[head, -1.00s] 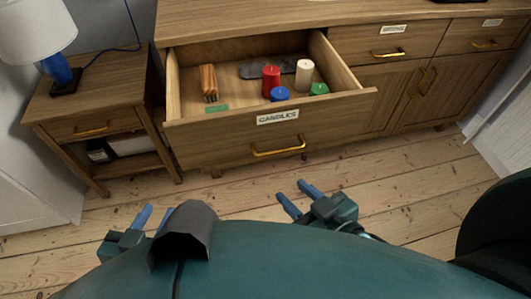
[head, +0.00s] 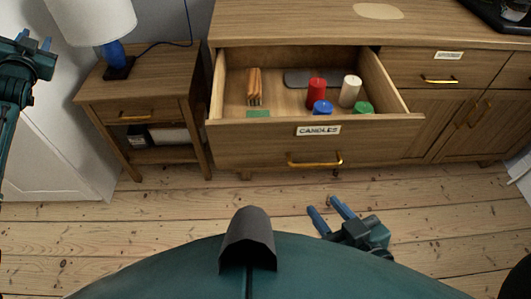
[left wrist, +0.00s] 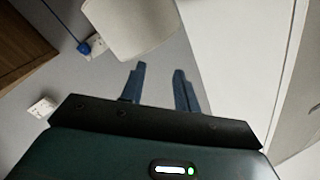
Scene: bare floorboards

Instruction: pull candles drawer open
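The candles drawer (head: 270,148) is pulled out from the wooden dresser, with a "CANDLES" label and a gold handle (head: 315,161) on its front. Inside are a red candle (head: 316,92), a white candle (head: 349,92), a blue candle (head: 322,107), a green candle (head: 362,107) and an orange-brown bundle (head: 254,87). My right gripper (head: 327,212) is open and empty, in front of and below the handle, apart from it. My left gripper (head: 33,43) is raised at the far left beside the lamp; it shows open and empty in the left wrist view (left wrist: 160,85).
A nightstand (head: 140,87) with a lamp (head: 92,20) stands left of the dresser. More drawers and cupboard doors (head: 465,110) are to the right. A dark tray (head: 500,15) is on the dresser top. The floorboards (head: 190,220) in front are clear.

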